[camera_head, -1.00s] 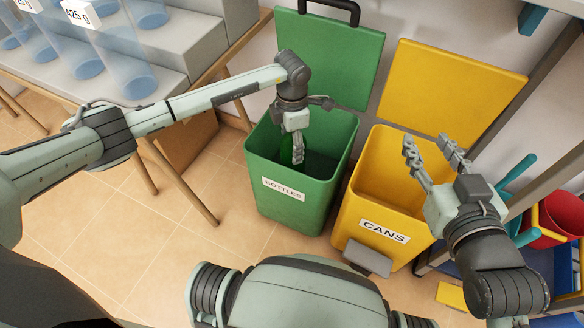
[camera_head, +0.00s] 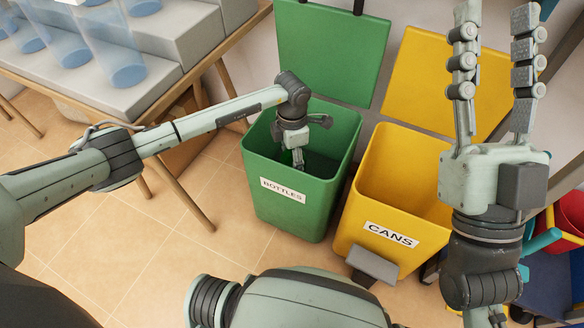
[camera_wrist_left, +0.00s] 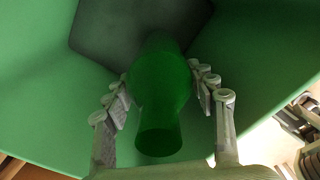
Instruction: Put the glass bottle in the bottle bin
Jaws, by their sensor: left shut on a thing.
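The green bottle bin (camera_head: 292,213), labelled BOTTLES, stands open with its lid (camera_head: 332,50) raised. My left gripper (camera_head: 299,160) reaches down into its mouth. In the left wrist view my left gripper (camera_wrist_left: 165,100) is shut on the green glass bottle (camera_wrist_left: 160,95), with a finger on each side of it. The bottle is inside the bin's walls, above the dark bin floor (camera_wrist_left: 120,25). In the head view I cannot make out the bottle. My right gripper (camera_head: 495,75) is open and empty, raised in front of the yellow bin's lid.
The yellow bin (camera_head: 372,238), labelled CANS, stands open just right of the green bin. A table (camera_head: 150,103) with clear containers is at the left. A red bucket (camera_head: 570,215) is at the right edge. The tiled floor at lower left is clear.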

